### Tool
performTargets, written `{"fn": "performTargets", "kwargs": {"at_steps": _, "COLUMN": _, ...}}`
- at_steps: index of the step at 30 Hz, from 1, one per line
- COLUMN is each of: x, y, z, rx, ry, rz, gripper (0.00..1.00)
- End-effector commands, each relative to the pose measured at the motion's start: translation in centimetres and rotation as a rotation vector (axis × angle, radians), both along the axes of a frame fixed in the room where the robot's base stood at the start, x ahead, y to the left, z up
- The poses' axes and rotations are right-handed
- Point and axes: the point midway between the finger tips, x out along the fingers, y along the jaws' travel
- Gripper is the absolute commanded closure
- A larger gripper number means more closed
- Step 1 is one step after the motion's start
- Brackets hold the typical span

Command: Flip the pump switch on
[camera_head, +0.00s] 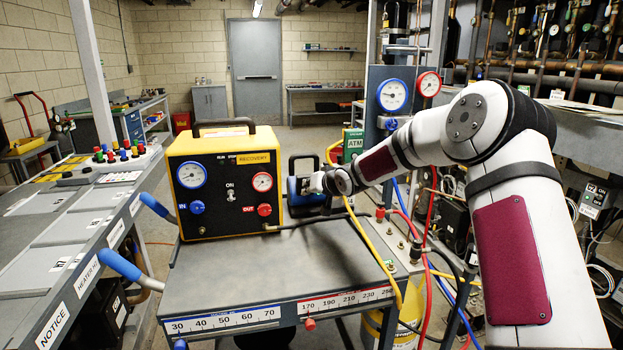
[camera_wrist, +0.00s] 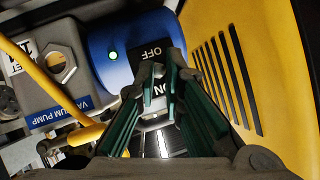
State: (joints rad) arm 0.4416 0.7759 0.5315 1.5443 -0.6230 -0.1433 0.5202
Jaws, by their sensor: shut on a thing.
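The blue vacuum pump (camera_head: 296,194) stands behind and to the right of the yellow recovery unit in the head view. In the wrist view its blue body (camera_wrist: 104,45) shows a lit green light and a "VACUUM PUMP" label. The black pump switch (camera_wrist: 150,52) is marked OFF and ON. My gripper (camera_wrist: 167,78) reaches over it, with its teal fingers close together at the switch, around the ON marking. It is shut on the switch; the fingers hide part of it, and its exact tilt is unclear. My gripper (camera_head: 316,183) is small in the head view.
The yellow recovery unit (camera_head: 222,183) stands on the grey cart top (camera_head: 255,265), close beside the pump. Its slotted yellow side (camera_wrist: 240,65) shows in the wrist view. A yellow hose (camera_head: 370,240) hangs near my arm. Gauges (camera_head: 392,96) stand behind.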

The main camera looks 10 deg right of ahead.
Motion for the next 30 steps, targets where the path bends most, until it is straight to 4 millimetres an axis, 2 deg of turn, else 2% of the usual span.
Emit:
{"fn": "performTargets", "kwargs": {"at_steps": 2, "x": -0.06, "y": -0.31, "z": 0.52, "rx": 0.001, "ry": 0.032, "rz": -0.004, "gripper": 1.0}}
{"fn": "performTargets", "kwargs": {"at_steps": 15, "x": 0.33, "y": -0.29, "z": 0.78, "rx": 0.0, "ry": 0.182, "rz": -0.003, "gripper": 1.0}}
{"fn": "performTargets", "kwargs": {"at_steps": 30, "x": 0.48, "y": -0.33, "z": 0.9, "rx": -0.002, "ry": 0.234, "rz": -0.003, "gripper": 1.0}}
